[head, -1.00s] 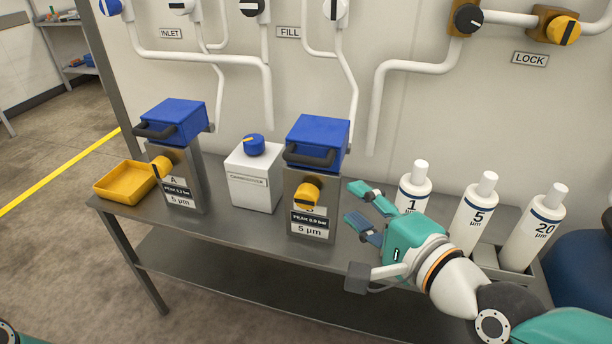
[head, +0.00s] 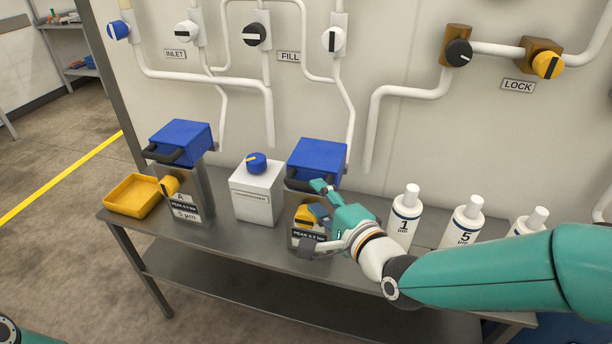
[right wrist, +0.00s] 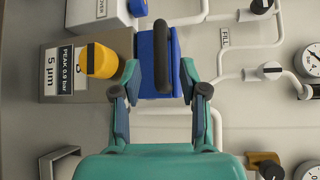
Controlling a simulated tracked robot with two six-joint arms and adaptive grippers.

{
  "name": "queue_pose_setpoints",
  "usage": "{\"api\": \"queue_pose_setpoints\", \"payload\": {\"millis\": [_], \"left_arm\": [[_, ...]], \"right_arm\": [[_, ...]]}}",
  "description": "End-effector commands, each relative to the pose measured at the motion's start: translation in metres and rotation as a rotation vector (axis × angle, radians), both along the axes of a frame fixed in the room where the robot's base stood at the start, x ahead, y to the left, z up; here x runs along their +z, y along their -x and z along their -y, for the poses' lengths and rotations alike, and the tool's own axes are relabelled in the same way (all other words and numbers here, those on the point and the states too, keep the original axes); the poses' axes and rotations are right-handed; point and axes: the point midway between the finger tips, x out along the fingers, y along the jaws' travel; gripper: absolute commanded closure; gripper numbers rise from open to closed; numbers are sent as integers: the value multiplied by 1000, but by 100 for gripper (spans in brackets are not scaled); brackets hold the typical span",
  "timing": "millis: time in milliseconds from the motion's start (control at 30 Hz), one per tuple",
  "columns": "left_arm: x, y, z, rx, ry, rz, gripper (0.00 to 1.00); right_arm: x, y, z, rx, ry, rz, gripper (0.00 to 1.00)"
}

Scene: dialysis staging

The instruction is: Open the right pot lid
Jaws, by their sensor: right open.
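The right pot (head: 300,236) is a grey metal housing with a blue lid (head: 318,156) sitting down on its top. The lid's dark handle (head: 292,183) faces the front, partly hidden by my right gripper (head: 318,199). That gripper is open and empty in front of the handle. In the right wrist view, the handle (right wrist: 162,62) and blue lid (right wrist: 147,68) lie between the lines of the two fingers, just past the fingertips (right wrist: 160,92). The pot's yellow knob (right wrist: 98,60) is beside one finger. My left gripper is out of view.
The left pot (head: 190,190), a white box with a blue knob (head: 257,188) and a yellow tray (head: 133,196) stand left on the steel table (head: 240,238). White numbered cartridges (head: 405,215) stand right. Pipes and valves line the wall behind.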

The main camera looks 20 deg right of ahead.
Motion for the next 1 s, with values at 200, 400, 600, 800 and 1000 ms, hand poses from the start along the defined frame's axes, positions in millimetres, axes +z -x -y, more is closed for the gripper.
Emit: {"api": "queue_pose_setpoints", "payload": {"millis": [200, 400, 600, 800, 1000], "left_arm": [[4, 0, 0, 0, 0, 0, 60], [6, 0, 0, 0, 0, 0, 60], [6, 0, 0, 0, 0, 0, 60], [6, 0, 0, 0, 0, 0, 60], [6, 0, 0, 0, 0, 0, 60]], "right_arm": [[-5, -37, -8, 1, 1, 0, 57], [-7, -52, -11, 0, 1, 1, 57], [-8, -54, -11, 0, 1, 1, 57], [-8, -54, -11, 0, 1, 1, 72], [-8, -53, -11, 0, 1, 0, 100]]}}
